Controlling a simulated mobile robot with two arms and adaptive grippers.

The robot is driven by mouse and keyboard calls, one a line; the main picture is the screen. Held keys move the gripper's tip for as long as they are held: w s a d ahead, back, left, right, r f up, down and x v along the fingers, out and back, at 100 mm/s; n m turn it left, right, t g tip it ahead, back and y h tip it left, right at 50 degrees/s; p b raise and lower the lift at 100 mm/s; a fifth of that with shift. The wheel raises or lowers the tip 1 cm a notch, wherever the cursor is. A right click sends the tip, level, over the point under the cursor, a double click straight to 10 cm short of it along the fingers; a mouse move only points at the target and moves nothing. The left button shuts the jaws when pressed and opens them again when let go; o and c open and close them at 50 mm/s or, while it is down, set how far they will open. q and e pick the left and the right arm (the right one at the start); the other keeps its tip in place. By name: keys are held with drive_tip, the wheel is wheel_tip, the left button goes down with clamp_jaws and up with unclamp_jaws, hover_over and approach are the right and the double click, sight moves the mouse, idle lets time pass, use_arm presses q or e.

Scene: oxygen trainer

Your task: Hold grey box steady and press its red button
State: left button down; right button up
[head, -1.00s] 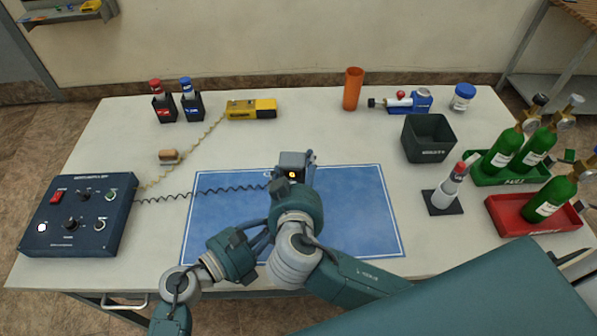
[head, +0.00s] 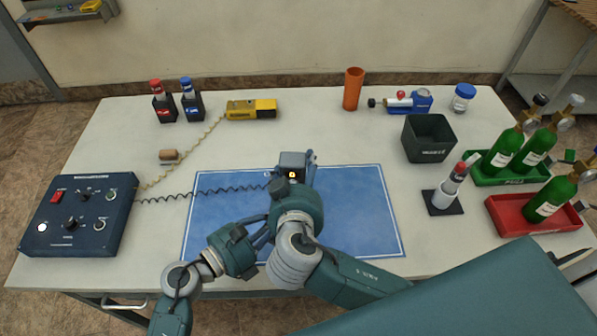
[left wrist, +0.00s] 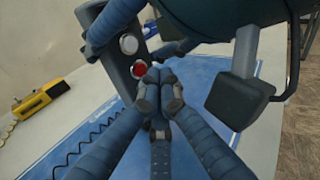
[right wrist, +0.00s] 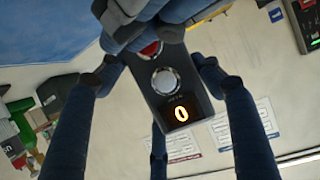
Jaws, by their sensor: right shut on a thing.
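The grey box (head: 292,161) is held upright over the far side of the blue mat (head: 345,215), with a small lit display on it. My right gripper (right wrist: 155,75) is shut on the box, a finger on each side. In the right wrist view the box (right wrist: 178,95) shows a display reading 0, a pale round button and the red button (right wrist: 150,50), partly covered. My left gripper (left wrist: 159,92) is shut and empty, its fingertips close to the red button (left wrist: 139,69). I cannot tell whether they touch it. In the head view my arms hide both fingertips.
A dark blue control box (head: 80,215) stands at the left, with a coiled cable running toward the grey box. A yellow device (head: 251,109), an orange cup (head: 353,89) and a dark bin (head: 428,138) stand behind. Green bottles in trays (head: 535,230) fill the right side.

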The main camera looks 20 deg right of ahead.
use_arm(q)
drive_tip(key=shift+w, duration=0.15)
idle(0.5)
drive_tip(key=shift+w+d, duration=0.15)
drive_tip(key=shift+w, duration=0.15)
drive_tip(key=shift+w+d, duration=0.1)
drive_tip(key=shift+w, duration=0.1)
idle(0.5)
drive_tip(key=shift+s, duration=0.1)
drive_tip(key=shift+s+a, duration=0.25)
drive_tip(key=shift+s, duration=0.3)
drive_tip(key=s+a, duration=0.2)
drive_tip(key=s, duration=0.3)
drive_tip(key=shift+s, duration=0.3)
drive_tip(key=shift+a, duration=0.1)
